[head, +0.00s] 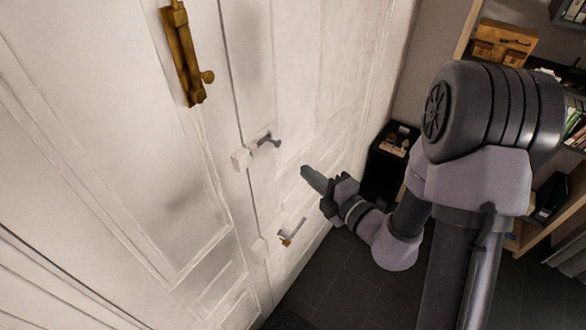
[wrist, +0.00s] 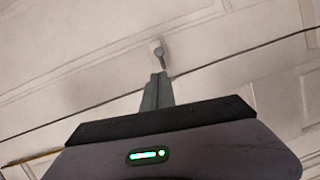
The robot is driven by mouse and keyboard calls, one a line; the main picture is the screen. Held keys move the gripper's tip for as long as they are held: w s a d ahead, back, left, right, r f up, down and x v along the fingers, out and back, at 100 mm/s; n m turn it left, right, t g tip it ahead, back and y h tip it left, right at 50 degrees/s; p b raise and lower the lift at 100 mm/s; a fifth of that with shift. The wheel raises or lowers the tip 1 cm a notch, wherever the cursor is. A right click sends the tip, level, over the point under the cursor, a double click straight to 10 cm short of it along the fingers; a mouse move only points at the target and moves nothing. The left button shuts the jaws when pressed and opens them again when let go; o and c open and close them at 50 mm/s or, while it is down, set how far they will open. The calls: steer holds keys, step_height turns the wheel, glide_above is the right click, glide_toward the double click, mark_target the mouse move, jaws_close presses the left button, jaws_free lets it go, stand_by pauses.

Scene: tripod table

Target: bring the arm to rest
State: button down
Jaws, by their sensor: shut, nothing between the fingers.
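My gripper (head: 306,171) is shut and empty. In the head view it points left toward a white panelled door, at the end of my bent grey arm. Its shut fingers also show in the wrist view (wrist: 157,78), just below a small door handle (wrist: 158,52). In the head view a lever handle (head: 268,141) with a white block sits on the door to the left of the gripper. The gripper appears apart from the handle; the exact gap to the door surface cannot be told.
The white door (head: 110,130) fills the left side. A brass bolt (head: 182,55) is near its top, and a lower latch (head: 290,232) sits below the handle. A black cabinet (head: 385,170) and shelves (head: 570,120) stand at the right. Dark tiled floor (head: 350,285) shows below.

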steer(key=s+a+f+n+g+y+b, duration=0.4)
steer(key=s+a+n+g+y+b, duration=0.15)
steer(key=s+a+n+b, duration=0.5)
steer(key=s+a+f+n+g+h+b, duration=0.25)
steer(key=s+f+n+g+b, duration=0.35)
steer(key=s+f+n+b, duration=0.7)
steer(key=s+d+f+n+h+b, duration=0.2)
steer(key=d+f+n+h+b, duration=0.45)
steer(key=n+b, duration=0.4)
steer(key=d+f+n+t+h+b, duration=0.3)
steer(key=d+f+n+h+b, duration=0.1)
steer(key=d+n, duration=0.4)
steer(key=shift+w+d+n+b, duration=0.2)
steer(key=shift+d+n+b, duration=0.25)
steer(key=shift+n, duration=0.65)
